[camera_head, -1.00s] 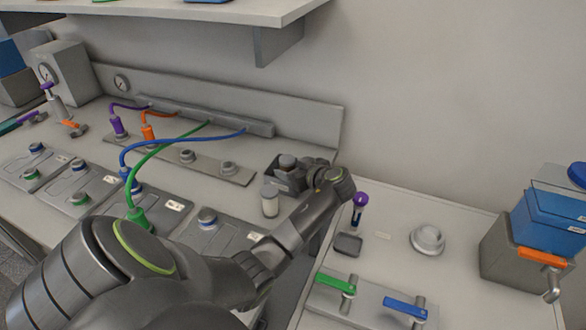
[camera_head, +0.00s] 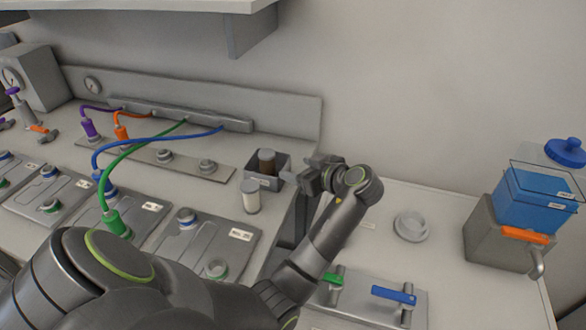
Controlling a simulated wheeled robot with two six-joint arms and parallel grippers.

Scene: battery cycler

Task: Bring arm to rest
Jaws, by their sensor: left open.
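My left arm reaches in from the bottom left across the front of the bench. Its left gripper (camera_head: 303,177) is open and points left, just right of a small grey box (camera_head: 281,161) that holds a brown-capped vial (camera_head: 267,161). I see nothing held between its fingers. A white vial (camera_head: 250,196) with a grey cap stands on the bench in front of the box. My right gripper is not in view.
Green (camera_head: 116,223) and blue cables arch over the bench on the left. A shelf (camera_head: 240,30) hangs above the bench.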

